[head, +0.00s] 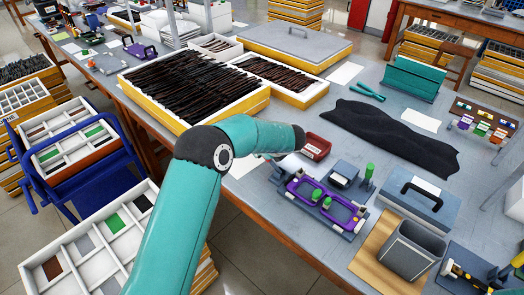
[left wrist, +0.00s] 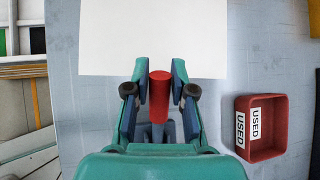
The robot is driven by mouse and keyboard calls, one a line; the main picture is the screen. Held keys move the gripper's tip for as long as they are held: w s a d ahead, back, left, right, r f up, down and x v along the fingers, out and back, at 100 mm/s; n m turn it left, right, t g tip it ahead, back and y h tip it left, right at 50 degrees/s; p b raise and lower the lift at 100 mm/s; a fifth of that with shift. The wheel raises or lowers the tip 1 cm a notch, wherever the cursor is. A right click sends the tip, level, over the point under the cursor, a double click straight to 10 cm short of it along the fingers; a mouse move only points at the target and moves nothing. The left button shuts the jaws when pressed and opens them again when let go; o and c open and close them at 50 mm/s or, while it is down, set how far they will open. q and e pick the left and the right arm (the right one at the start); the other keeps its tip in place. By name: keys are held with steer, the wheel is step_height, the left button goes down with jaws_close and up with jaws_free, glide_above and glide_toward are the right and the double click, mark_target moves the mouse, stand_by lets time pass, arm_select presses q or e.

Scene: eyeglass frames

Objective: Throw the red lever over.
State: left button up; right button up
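The red lever (left wrist: 160,95) stands between the two fingers of my left gripper (left wrist: 160,75) in the left wrist view. The fingers are close in on both sides of its red handle and appear shut on it. A blue-grey mount (left wrist: 157,132) shows below the handle, partly hidden by the gripper. In the head view my teal left arm reaches over the table's front edge, and its forearm hides most of the gripper and the lever. My right gripper is in neither view.
A red tray labelled USED (left wrist: 262,128) sits right of the gripper, also in the head view (head: 316,147). A white sheet (left wrist: 155,38) lies just beyond the lever. A purple fixture (head: 327,204) stands to the right; a box of dark frames (head: 255,104) stands behind the arm.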

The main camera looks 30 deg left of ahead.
arm_select(q)
steer(key=shift+o, duration=1.4)
steer(key=v, duration=1.2)
steer(key=shift+f, duration=0.1)
